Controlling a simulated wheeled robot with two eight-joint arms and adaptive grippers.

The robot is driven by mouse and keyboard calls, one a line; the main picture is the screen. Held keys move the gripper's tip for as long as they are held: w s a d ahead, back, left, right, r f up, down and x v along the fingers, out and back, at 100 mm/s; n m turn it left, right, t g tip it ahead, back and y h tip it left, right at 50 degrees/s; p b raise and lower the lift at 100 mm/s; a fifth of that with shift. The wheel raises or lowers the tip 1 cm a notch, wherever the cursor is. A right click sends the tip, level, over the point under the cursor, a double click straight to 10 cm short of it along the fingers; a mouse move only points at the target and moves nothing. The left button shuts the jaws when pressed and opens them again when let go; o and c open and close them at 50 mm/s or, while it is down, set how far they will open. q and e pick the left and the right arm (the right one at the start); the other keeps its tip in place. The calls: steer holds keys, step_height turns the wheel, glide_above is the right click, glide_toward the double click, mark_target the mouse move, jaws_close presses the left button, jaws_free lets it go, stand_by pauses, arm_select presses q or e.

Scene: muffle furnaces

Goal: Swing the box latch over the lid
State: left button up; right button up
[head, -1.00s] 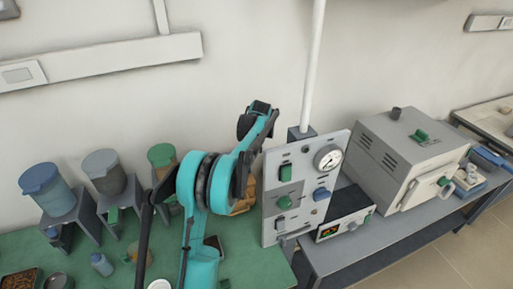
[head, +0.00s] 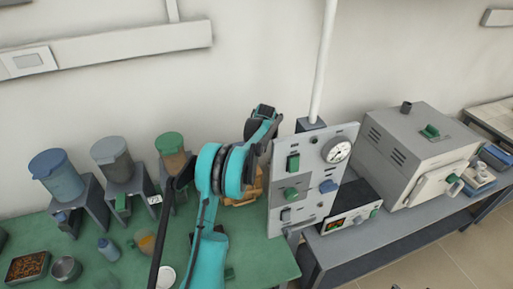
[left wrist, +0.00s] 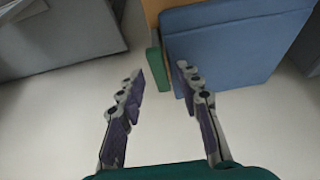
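In the left wrist view a flat blue lid (left wrist: 235,45) fills the upper right, with an orange box side (left wrist: 160,8) showing at its upper left corner. A small green piece, seemingly the latch (left wrist: 154,70), stands beside the lid's left edge. My left gripper (left wrist: 161,75) is open, with its two fingers on either side of the green piece. I cannot tell whether they touch anything. In the head view an orange box (head: 247,193) is mostly hidden behind my teal arm, and the left gripper cannot be made out. My right gripper is not in view.
A control panel (head: 308,211) with knobs and a gauge stands close right of the arm. A furnace (head: 418,150) is farther right. Lidded canisters on stands, including a blue one (head: 58,177), line the left. Small cups and a tray (head: 27,267) lie on the green bench (head: 262,262).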

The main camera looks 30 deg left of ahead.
arm_select(q)
jaws_close()
steer(key=shift+m, duration=0.4)
steer(key=m, duration=0.2)
steer(key=m+t+h+b, duration=0.1)
steer(key=shift+s+a+m, duration=0.15)
steer(key=shift+a+m, duration=0.1)
steer(key=shift+m, duration=0.05)
steer(key=m+h, duration=0.1)
steer(key=m, duration=0.1)
steer(key=m+h, duration=0.1)
steer(key=m, duration=0.1)
steer(key=shift+a+m+t, duration=0.2)
steer(key=shift+m+t, duration=0.1)
steer(key=shift+a+m+g+h, duration=0.15)
steer(key=shift+m+h, duration=0.4)
steer(key=shift+m, duration=0.95)
steer(key=shift+a+m+g+h, duration=0.1)
steer(key=shift+m+g+h, duration=0.3)
steer(key=shift+m, duration=1.1)
steer(key=shift+a+m+g+h, duration=0.1)
steer(key=shift+m+h, duration=0.55)
steer(key=shift+m, duration=0.85)
